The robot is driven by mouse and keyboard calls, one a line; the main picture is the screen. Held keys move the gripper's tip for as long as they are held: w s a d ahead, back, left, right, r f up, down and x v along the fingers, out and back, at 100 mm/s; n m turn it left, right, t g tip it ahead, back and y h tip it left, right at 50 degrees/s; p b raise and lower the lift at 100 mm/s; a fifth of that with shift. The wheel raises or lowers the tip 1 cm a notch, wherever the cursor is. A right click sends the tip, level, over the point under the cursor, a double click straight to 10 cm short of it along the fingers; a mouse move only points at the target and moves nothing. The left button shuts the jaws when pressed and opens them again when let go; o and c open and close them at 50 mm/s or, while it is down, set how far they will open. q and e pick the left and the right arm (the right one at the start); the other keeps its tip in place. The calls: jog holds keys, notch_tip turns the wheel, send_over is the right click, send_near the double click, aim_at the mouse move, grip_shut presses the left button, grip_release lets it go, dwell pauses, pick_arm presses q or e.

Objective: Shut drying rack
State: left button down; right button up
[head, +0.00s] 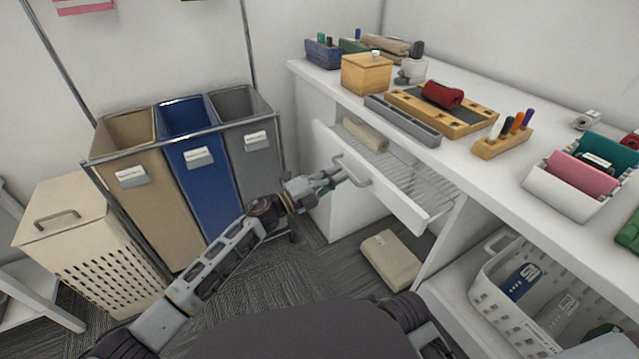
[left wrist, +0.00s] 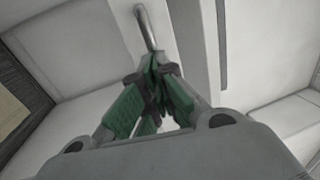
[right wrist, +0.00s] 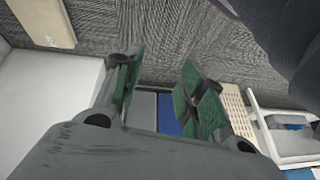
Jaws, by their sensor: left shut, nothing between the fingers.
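The drying rack (head: 420,180) is a white pull-out drawer with a slatted bed, standing partly out of the white counter. A folded beige cloth (head: 365,134) lies in its far end. Its front carries a grey bar handle (head: 351,171), which also shows in the left wrist view (left wrist: 149,28). My left gripper (head: 338,177) is shut and empty, its green fingertips close to the handle; I cannot tell whether they touch it. My right gripper (right wrist: 160,90) is open and empty over the floor, seen only in the right wrist view.
A folded beige bundle (head: 390,261) lies on the carpet below the rack. A white basket (head: 487,287) sits on the lower shelf. The counter top holds several items.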

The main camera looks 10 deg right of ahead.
aim_at(355, 170)
pick_arm(q)
jog(key=b+x, duration=0.1)
jog(key=x, duration=0.2)
jog(key=f+x, duration=0.1)
jog(key=x, duration=0.2)
jog(key=b+x, duration=0.1)
jog(key=x, duration=0.2)
jog(key=shift+d+f+b, duration=0.15)
jog(key=shift+f+b, duration=0.15)
jog(key=shift+f, duration=0.1)
jog(key=shift+w+d, duration=0.1)
jog(key=shift+d, duration=0.05)
jog(key=shift+r, duration=0.15)
pick_arm(e)
notch_tip(355, 170, down, 7)
jog(key=a+t, duration=0.1)
jog(key=a, duration=0.1)
jog(key=shift+w+y, duration=0.15)
jog(key=shift+y, duration=0.25)
jog(key=shift+d+r, duration=0.1)
